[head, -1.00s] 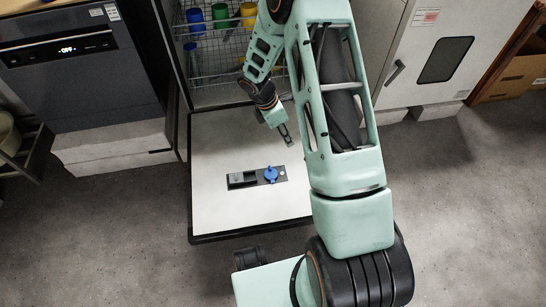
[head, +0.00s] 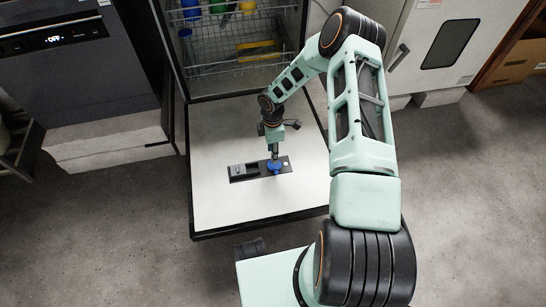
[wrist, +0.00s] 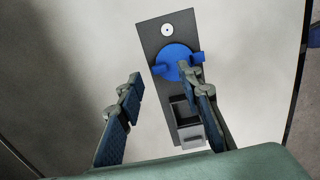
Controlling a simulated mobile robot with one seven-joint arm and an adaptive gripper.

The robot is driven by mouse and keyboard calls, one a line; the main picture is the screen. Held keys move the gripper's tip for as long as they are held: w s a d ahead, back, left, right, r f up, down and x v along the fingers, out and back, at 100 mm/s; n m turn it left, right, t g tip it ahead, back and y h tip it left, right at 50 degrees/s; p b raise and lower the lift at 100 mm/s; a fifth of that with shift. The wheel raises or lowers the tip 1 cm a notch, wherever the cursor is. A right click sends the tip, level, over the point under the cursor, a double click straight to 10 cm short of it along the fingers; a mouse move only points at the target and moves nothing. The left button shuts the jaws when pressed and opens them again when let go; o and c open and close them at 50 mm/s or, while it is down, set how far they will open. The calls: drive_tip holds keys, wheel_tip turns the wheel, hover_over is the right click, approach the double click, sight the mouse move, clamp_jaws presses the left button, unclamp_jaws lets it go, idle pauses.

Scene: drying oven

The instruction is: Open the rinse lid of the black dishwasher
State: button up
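The dishwasher's door (head: 225,205) is folded down flat, its pale inner face up with a black edge. A dark dispenser strip (head: 243,172) is set in it. The blue round rinse lid (head: 276,166), with side tabs, sits on the strip; it also shows in the wrist view (wrist: 173,58). My gripper (head: 274,153) is just above the lid, pointing down. In the wrist view my gripper (wrist: 159,77) is open, with nothing between its fingers. The right finger overlaps the lid's lower edge in the picture and hides part of it; I cannot tell whether they touch. The left finger is over bare door.
A wire rack (head: 235,60) with blue, green and yellow cups stands in the open dishwasher behind the door. A second dark appliance (head: 75,75) is on the left, a grey cabinet (head: 440,50) on the right. The floor (head: 120,230) in front is clear.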

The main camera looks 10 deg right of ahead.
drive_tip(key=shift+f, duration=1.2)
clamp_jaws()
